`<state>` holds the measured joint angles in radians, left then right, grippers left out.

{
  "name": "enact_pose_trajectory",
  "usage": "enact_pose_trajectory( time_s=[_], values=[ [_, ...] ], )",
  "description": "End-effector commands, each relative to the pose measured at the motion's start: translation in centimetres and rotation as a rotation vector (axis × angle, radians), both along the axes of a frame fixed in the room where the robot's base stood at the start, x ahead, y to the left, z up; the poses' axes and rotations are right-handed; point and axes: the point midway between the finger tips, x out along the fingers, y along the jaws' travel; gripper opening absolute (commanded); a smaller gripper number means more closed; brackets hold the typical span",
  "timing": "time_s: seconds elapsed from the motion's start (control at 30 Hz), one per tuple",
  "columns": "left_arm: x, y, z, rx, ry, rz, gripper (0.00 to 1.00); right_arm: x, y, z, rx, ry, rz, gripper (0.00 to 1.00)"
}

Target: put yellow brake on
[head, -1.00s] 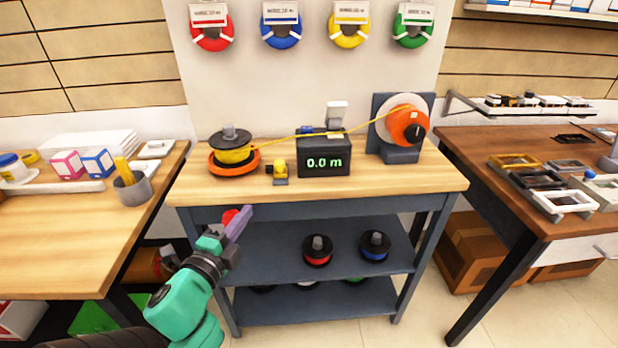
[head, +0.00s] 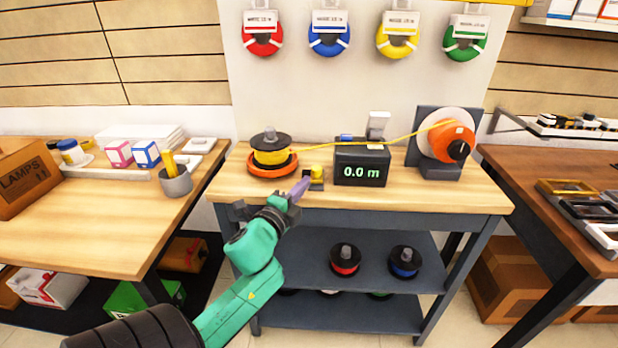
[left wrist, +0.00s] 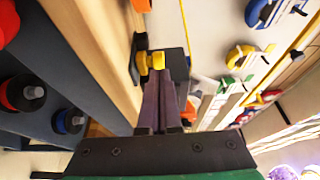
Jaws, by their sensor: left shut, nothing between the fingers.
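The yellow brake (head: 317,171) is a small yellow knob on a dark base on the bench, right of the yellow spool's orange stand. It also shows in the left wrist view (left wrist: 157,61), just beyond my fingertips. My left gripper (head: 301,187) has its purple fingers shut and empty, with the tips at the brake's near left side. I cannot tell whether they touch it. In the left wrist view, the shut fingers (left wrist: 160,90) point straight at the knob. The yellow spool (head: 270,150) sits on an orange stand (head: 273,166). My right gripper is not in view.
A yellow line runs from the spool over the meter (head: 361,163), which reads 0.0 m, to the orange winder (head: 445,141). Red (head: 345,259) and blue (head: 404,261) spools stand on the shelf below. The bench front edge is bare on the right.

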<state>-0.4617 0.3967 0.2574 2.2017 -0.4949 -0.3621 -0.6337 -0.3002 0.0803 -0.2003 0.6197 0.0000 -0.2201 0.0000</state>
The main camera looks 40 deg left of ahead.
Motion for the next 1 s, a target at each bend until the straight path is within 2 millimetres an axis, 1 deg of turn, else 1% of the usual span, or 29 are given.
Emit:
enact_pose_trajectory(
  time_s=[0.03,0.1,0.2,0.3,0.57,0.67,0.83,1.0],
  values=[
    [1.0,0.3,0.2,0.001,-0.002,0.0,0.0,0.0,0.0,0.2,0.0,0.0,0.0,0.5],
    [2.0,0.5,0.1,-0.001,0.0,0.0,0.0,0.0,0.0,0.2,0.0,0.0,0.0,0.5],
    [2.9,0.8,0.0,-0.001,0.0,0.001,0.0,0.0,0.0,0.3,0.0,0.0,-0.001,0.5],
    [3.3,0.8,-0.1,-0.001,0.002,0.0,0.0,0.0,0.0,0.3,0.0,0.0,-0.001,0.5],
    [3.3,0.9,-0.1,-0.001,0.002,0.0,0.0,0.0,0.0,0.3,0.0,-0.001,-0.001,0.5],
    [4.0,1.4,0.0,0.0,0.001,-0.001,0.0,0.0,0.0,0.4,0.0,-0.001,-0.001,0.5],
    [6.1,3.0,0.1,0.0,0.0,0.0,0.0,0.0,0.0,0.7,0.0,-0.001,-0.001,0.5],
    [6.5,3.4,0.0,-0.002,-0.001,0.001,0.0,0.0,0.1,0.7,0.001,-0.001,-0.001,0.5]
  ],
)
